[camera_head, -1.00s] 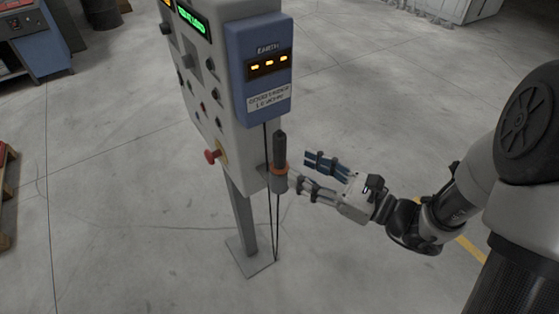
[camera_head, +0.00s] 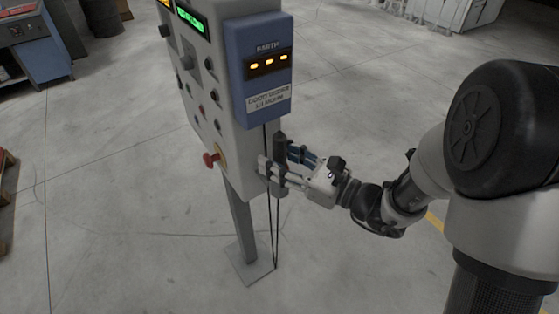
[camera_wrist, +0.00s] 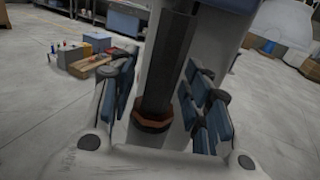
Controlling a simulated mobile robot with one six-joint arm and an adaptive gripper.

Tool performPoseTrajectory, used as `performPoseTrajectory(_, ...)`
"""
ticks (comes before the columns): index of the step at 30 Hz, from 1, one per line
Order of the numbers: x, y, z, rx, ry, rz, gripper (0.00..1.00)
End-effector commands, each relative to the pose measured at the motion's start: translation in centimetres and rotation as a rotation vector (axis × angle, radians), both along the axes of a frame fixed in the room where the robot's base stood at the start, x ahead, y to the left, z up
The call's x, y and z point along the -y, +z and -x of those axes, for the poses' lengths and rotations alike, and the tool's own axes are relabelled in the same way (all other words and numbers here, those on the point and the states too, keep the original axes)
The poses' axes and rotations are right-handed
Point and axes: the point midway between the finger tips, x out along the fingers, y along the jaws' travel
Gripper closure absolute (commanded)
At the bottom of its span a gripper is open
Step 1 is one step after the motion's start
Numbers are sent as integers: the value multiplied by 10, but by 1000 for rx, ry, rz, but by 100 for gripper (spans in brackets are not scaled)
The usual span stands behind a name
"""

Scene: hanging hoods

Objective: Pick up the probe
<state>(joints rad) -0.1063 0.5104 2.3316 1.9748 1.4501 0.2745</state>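The probe (camera_head: 280,148) is a dark upright handle seated at the side of the grey control panel (camera_head: 206,120). In the wrist view the probe (camera_wrist: 169,62) stands between my fingers, with an orange-brown ring low on it. My gripper (camera_head: 277,161) reaches in from the right, level with the probe. One finger passes in front of it and the other behind. In the wrist view my gripper (camera_wrist: 165,95) has its blue pads spread on both sides, with a gap visible at the left. The probe's lower end is partly hidden by my fingers and palm.
A blue EARTH box (camera_head: 262,70) with amber lights sits above the probe. A thin dark cable (camera_head: 271,220) hangs below it beside the panel's post (camera_head: 240,220). A red button (camera_head: 211,158) sticks out at the panel's lower front.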

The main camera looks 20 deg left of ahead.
Motion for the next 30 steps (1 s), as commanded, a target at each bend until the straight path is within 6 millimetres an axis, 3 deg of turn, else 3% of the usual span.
performPoseTrajectory(18,0,0,0,0,0,0,100)
performPoseTrajectory(30,0,3,0,0,0,0,100)
